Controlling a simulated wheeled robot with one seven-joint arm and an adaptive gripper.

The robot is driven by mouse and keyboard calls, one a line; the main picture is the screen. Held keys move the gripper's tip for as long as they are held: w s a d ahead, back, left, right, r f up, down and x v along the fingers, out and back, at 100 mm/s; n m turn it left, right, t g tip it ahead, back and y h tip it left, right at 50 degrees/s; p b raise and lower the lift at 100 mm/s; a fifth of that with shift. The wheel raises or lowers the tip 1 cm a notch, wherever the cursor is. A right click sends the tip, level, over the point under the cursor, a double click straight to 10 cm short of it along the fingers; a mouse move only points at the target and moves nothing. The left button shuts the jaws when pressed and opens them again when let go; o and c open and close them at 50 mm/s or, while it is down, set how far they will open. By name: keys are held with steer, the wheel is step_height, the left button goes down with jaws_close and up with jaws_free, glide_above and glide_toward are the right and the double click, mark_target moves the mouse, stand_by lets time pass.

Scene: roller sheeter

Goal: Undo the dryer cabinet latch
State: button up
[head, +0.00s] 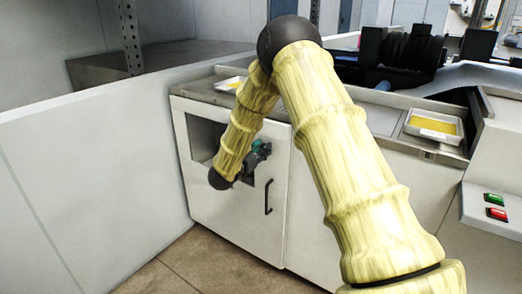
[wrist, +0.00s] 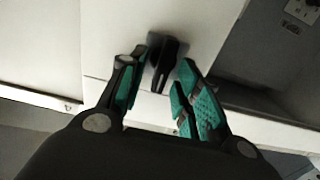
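The dryer cabinet (head: 238,217) is a white cabinet under the counter, with a dark vertical bar handle (head: 268,197) on its front. My gripper (head: 258,150) is at the upper part of this front, beside a recessed opening. In the wrist view, a black latch piece (wrist: 164,62) stands out from a white panel. My gripper (wrist: 163,84) is open there, with one green-padded finger on each side of the latch. Gaps show between the pads and the latch. In the head view my gripper and arm hide the latch.
A recessed opening (head: 204,137) is left of my gripper. A long white wall panel (head: 95,170) runs along the left. A white tray with yellow contents (head: 434,126) sits on the counter at right. Green and red buttons (head: 496,206) are on a panel at far right. Floor is clear in front.

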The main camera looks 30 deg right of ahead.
steer(key=c, duration=0.7)
steer(key=shift+s+d+f+m+b, duration=0.1)
steer(key=shift+s+f+m+b, duration=0.2)
steer(key=shift+m+b, duration=1.95)
steer(key=shift+s+d+f+m+b, duration=0.2)
steer(key=shift+m+b, duration=0.6)
steer(key=shift+m, duration=2.9)
steer(key=shift+s+f+m+b, duration=0.3)
steer(key=shift+m+b, duration=1.2)
steer(key=shift+m, duration=1.45)
steer(key=shift+w, duration=0.1)
steer(key=o, duration=0.7)
